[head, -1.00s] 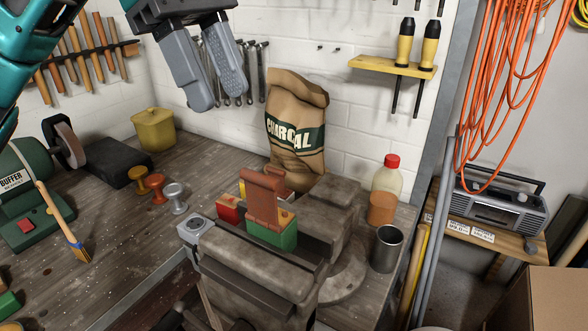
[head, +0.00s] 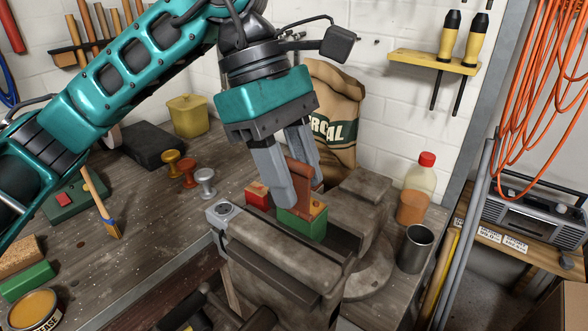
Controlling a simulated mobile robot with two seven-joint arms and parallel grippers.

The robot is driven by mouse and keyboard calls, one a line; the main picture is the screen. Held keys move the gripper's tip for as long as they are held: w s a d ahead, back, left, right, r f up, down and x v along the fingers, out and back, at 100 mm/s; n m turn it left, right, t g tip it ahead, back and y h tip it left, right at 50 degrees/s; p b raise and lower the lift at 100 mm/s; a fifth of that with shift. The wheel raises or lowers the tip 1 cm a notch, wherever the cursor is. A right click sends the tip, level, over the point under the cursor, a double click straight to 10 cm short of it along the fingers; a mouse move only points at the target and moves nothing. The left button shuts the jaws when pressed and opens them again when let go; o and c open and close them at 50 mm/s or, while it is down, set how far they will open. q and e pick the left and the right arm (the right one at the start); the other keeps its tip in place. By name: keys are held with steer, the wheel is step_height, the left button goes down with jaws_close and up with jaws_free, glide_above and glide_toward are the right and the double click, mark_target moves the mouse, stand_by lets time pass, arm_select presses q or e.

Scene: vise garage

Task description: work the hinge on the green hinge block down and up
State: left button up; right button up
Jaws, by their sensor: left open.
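The green hinge block (head: 303,226) sits on the grey vise (head: 268,252), with its top partly hidden by my gripper. Its reddish-brown hinge leaf (head: 300,174) stands upright from it. My left gripper (head: 297,190) is open and points down, with one grey finger on the near left side of the leaf and the other behind it on the far right. The leaf shows between the fingers; I cannot tell whether either finger touches it. My right gripper is not in view.
A red block (head: 257,195) sits just left of the green one. The charcoal bag (head: 334,112) stands close behind my gripper. A metal cup (head: 415,249) and a red-capped bottle (head: 421,176) stand at the right. Several small knobs (head: 205,180) stand on the bench at the left.

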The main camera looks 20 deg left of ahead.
arm_select(q)
jaws_close()
stand_by(0.4)
